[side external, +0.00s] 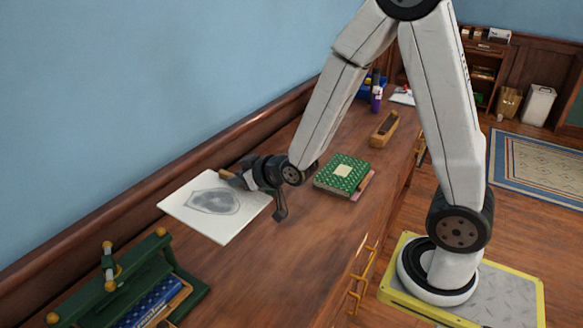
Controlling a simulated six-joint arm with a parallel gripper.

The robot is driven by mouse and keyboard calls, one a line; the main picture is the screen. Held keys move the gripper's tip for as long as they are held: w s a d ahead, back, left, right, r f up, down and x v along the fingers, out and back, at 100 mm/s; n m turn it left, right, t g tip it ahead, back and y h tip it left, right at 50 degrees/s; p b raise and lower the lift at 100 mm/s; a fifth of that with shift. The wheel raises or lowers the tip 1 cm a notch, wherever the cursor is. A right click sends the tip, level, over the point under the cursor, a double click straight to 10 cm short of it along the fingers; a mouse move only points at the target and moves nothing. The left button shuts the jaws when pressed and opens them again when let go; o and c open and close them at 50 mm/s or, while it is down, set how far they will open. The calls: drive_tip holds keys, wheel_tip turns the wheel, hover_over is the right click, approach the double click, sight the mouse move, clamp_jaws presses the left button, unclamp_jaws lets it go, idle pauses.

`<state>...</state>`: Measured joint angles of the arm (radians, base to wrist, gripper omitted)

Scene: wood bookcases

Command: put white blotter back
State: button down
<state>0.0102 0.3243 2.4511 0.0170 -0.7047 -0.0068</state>
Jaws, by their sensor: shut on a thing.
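One dark finger hangs down beside the sheet's right corner; the exact grip point is hidden. A small brown piece (230,176) shows at the sheet's far edge, beside my gripper.
A green patterned book (335,181) lies right of my gripper, on a pinkish one. A wooden box-like piece (384,129) and a purple bottle (376,99) stand farther back. A green rack (95,296) holding blue books stands at front left. The front-middle desk top is clear.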

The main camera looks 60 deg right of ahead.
drive_tip(key=s+d+f+m+g+h, duration=0.2)
drive_tip(key=s+d+m+h, duration=0.25)
drive_tip(key=d, duration=0.65)
drive_tip(key=s+d+f+m+g+h, duration=0.2)
drive_tip(key=s+d+m+h, duration=0.25)
drive_tip(key=d, duration=0.65)
drive_tip(key=s+d+f+m+g+h, duration=0.2)
drive_tip(key=s+d+m+g+h, duration=0.1)
drive_tip(key=s+d+m+g, duration=0.5)
drive_tip(key=s+d, duration=0.3)
drive_tip(key=s, duration=0.4)
drive_tip(key=shift+s+m, duration=0.25)
drive_tip(key=shift+m, duration=0.15)
drive_tip(key=shift+d+f, duration=0.1)
drive_tip(key=shift+f, duration=0.05)
drive_tip(key=w+d+f, duration=0.2)
drive_tip(key=d, duration=0.1)
drive_tip(key=w+d+f, duration=0.5)
drive_tip(key=w, duration=0.1)
drive_tip(key=shift+d+f, duration=0.25)
drive_tip(key=shift+d, duration=0.15)
drive_tip(key=shift+w+d+f, duration=0.35)
drive_tip(key=shift+d+f, duration=0.05)
drive_tip(key=shift+f, duration=0.15)
